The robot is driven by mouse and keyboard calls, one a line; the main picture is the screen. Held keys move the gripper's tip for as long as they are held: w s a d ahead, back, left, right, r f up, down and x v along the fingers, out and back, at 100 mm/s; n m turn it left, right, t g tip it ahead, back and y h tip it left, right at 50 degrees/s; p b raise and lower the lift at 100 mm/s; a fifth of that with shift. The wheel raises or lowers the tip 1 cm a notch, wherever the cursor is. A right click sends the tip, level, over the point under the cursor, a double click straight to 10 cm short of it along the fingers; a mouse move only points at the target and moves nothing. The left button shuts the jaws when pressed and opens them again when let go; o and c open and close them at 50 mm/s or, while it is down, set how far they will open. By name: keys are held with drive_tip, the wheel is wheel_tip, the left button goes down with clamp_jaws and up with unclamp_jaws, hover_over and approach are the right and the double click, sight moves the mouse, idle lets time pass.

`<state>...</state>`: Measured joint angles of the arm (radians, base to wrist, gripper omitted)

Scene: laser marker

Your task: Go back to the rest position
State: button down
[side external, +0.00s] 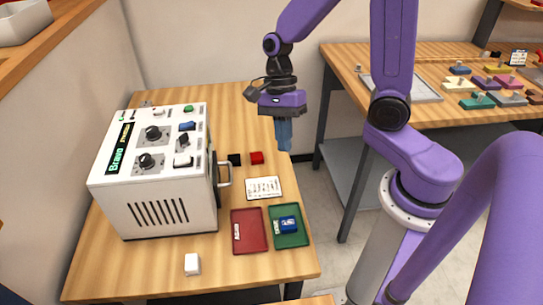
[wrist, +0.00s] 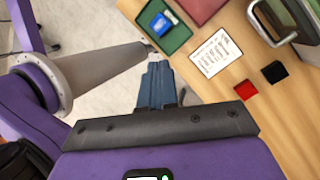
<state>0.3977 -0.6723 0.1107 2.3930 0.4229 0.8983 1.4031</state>
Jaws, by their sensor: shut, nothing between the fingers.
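My gripper (side external: 284,146) points down above the right edge of the wooden table, with its blue fingers together and nothing between them. It also shows in the wrist view (wrist: 157,70), where the closed fingers hang over the gap beside the table edge. The white laser marker (side external: 158,205) with black knobs and a label reading Bravo stands on the left of the table. Its metal handle (side external: 224,174) is on the right side, left of my gripper.
A red tray (side external: 249,241) and a green tray (side external: 290,239) holding a blue block (side external: 288,224) lie at the front right. A printed card (side external: 263,188), a red block (side external: 257,158), a black block (side external: 234,160) and a white block (side external: 192,264) lie nearby. A second table (side external: 450,70) stands right.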

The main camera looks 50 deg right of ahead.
drive_tip(key=s+r+n+t+h, duration=0.1)
drive_tip(key=s+n, duration=0.3)
drive_tip(key=n, duration=0.5)
drive_tip(key=s+r+n+t, duration=0.1)
drive_tip(key=s+n, duration=0.4)
drive_tip(key=n, duration=0.5)
drive_tip(key=s+d+r+n+t+h, duration=0.1)
drive_tip(key=s+r+n, duration=0.2)
drive_tip(key=n, duration=0.7)
drive_tip(key=shift+s+h, duration=0.3)
drive_tip(key=shift+s, duration=0.45)
